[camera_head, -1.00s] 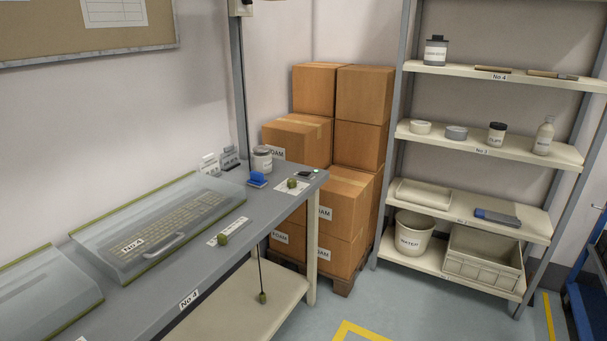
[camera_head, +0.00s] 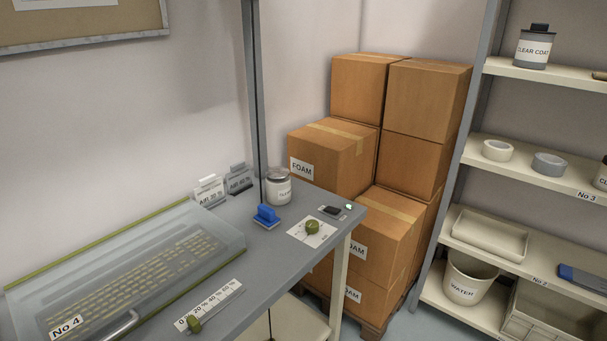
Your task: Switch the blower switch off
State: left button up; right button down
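A small dark switch (camera_head: 331,211) lies on a light plate near the right end of the grey workbench (camera_head: 262,318). I cannot read a label there, so I cannot tell for sure that this is the blower switch. A green round knob (camera_head: 312,227) on a white dial card sits just in front of it. Neither of my grippers is in view.
A blue block-like tool (camera_head: 266,215) and a lidded jar (camera_head: 278,187) stand near the switch. A clear-covered keyboard (camera_head: 150,275) and a percent slider (camera_head: 208,306) lie to the left. Cardboard boxes (camera_head: 333,160) stand behind the bench end; shelves (camera_head: 520,155) are at right.

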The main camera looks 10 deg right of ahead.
aim_at(334, 211)
jog(key=i+l+u, duration=0.4)
jog(key=i+l, duration=0.35)
